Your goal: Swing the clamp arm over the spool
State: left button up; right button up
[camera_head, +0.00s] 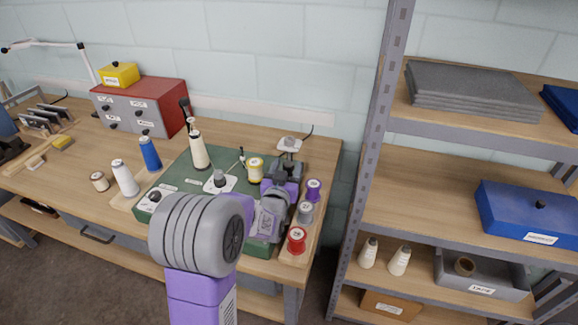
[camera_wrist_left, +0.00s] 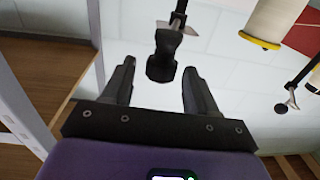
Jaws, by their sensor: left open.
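My left gripper (camera_head: 287,168) is at the right end of the green board (camera_head: 185,180), its dark fingers spread. In the left wrist view the open left gripper (camera_wrist_left: 160,92) has a black knob (camera_wrist_left: 162,58) on a thin rod between and just beyond its fingers; contact is not visible. I cannot tell whether this knob belongs to the clamp arm. A yellow spool (camera_head: 255,170) stands on the board left of the gripper. A thin black-tipped lever (camera_head: 242,156) rises beside it. My right gripper is not in view.
A tall cream cone (camera_head: 198,150) stands on the board. Purple, grey and red spools (camera_head: 297,240) line the bench's right edge. A white and a blue cone (camera_head: 150,153) stand left. A red drawer box (camera_head: 140,105) is behind. A metal shelf (camera_head: 385,130) stands right.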

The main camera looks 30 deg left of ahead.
pick_arm(q)
jog(key=shift+x, duration=0.9)
grip_shut()
